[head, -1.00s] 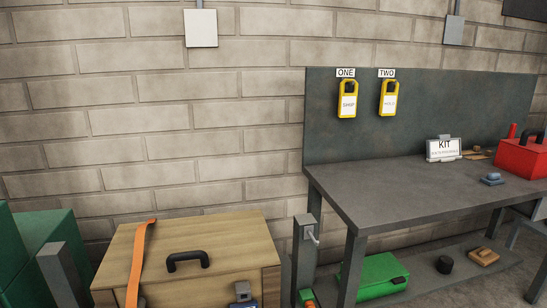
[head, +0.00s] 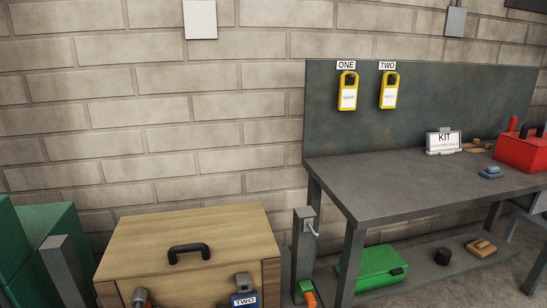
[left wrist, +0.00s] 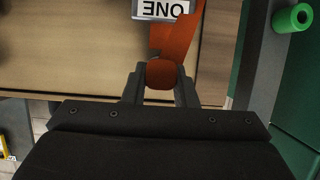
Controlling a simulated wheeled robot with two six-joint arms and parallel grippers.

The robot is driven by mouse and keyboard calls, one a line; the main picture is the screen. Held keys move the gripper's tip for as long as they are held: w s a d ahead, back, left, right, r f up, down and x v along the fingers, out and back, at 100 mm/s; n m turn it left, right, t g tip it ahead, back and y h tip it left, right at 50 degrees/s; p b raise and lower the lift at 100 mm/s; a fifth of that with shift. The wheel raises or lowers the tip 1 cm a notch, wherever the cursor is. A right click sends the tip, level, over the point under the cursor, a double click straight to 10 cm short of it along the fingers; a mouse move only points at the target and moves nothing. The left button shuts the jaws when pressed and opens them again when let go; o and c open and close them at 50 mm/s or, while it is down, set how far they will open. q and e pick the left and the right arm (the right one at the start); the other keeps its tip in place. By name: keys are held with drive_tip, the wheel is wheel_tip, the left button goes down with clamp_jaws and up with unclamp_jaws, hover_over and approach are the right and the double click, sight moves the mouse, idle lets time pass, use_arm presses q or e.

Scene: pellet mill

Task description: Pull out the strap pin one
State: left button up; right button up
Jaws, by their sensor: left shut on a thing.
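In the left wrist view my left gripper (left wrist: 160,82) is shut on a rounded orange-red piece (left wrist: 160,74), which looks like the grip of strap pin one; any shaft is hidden. An orange strap (left wrist: 176,40) shows just beyond it, beside an upside-down ONE label (left wrist: 160,9) on the crate's front. In the head view the wooden crate (head: 200,235) has a bare lid with a black handle (head: 189,251). A grey and red part (head: 141,298) shows at the crate's left front, and a blue TWO label (head: 244,299) at its right front. My right gripper is not in view.
A grey workbench (head: 400,185) stands to the right, with a KIT sign (head: 443,142) and a red toolbox (head: 521,152). Yellow tags ONE (head: 348,92) and TWO (head: 389,91) hang on its back panel. Green boxes (head: 50,235) stand left of the crate.

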use_arm(q)
drive_tip(key=shift+s+d+p, duration=0.2)
drive_tip(key=shift+s+p, duration=0.15)
drive_tip(key=shift+s, duration=0.5)
drive_tip(key=shift+s+d+p, duration=0.25)
drive_tip(key=shift+s+p, duration=0.05)
drive_tip(key=shift+s, duration=0.55)
drive_tip(key=shift+s+d+p, duration=0.2)
drive_tip(key=shift+s+p, duration=0.15)
drive_tip(key=shift+s, duration=0.5)
drive_tip(key=shift+r, duration=0.15)
